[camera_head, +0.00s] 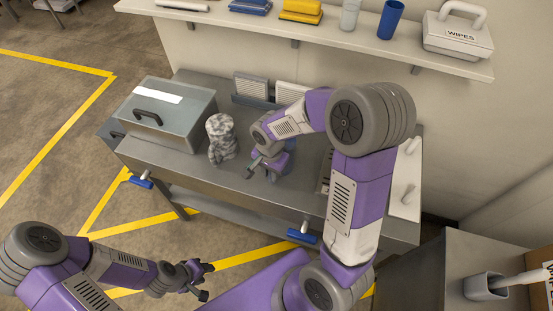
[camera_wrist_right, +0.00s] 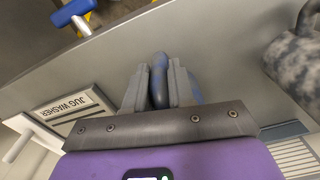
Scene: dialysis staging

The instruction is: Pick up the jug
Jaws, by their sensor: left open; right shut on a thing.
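A grey marbled jug-like vessel (camera_head: 221,135) stands upright on the grey bench. Its side and looped handle also show at the right of the right wrist view (camera_wrist_right: 297,68). My right gripper (camera_head: 250,171) is over the bench, just right of the vessel and apart from it. In the right wrist view its fingers (camera_wrist_right: 160,92) are shut on a blue thing (camera_wrist_right: 159,78) with a rounded, handle-like part. Most of that blue thing is hidden by my gripper, so its full shape cannot be told. My left gripper (camera_head: 206,281) is open and empty over the floor, in front of the bench.
A lidded grey box (camera_head: 168,112) stands at the bench's left end. A sign reading "JUG WASHER" (camera_wrist_right: 62,107) lies at the other end. Blue-handled levers (camera_head: 301,236) jut from the front edge.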

